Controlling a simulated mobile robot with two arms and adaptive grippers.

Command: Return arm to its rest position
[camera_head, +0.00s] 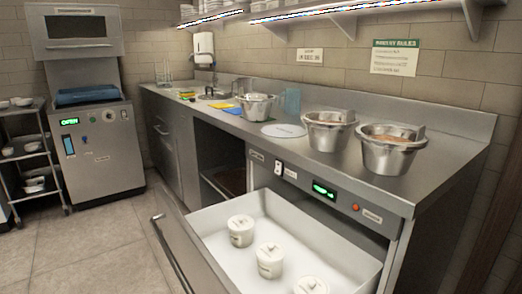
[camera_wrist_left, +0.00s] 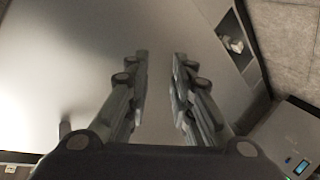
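My left gripper (camera_wrist_left: 160,62) shows in the left wrist view. Its two dark fingers are parallel with a gap between them, and nothing is held in the gap. A plain grey surface lies behind the fingers; I cannot tell how far off it is. Neither of my arms shows in the head view, and my right gripper is in no view. In the head view a white drawer (camera_head: 210,219) stands pulled open under the counter, with white lidded pots (camera_head: 240,231) inside, the nearest cut off by the bottom edge.
The steel counter (camera_head: 380,192) carries metal pots (camera_head: 328,131), a filled one (camera_head: 390,149) at the right, and a pale round lid (camera_head: 284,130). A shelf (camera_head: 345,8) overhangs it. A grey appliance (camera_head: 98,152) and a cart (camera_head: 30,150) stand left. The floor (camera_head: 105,235) between is clear.

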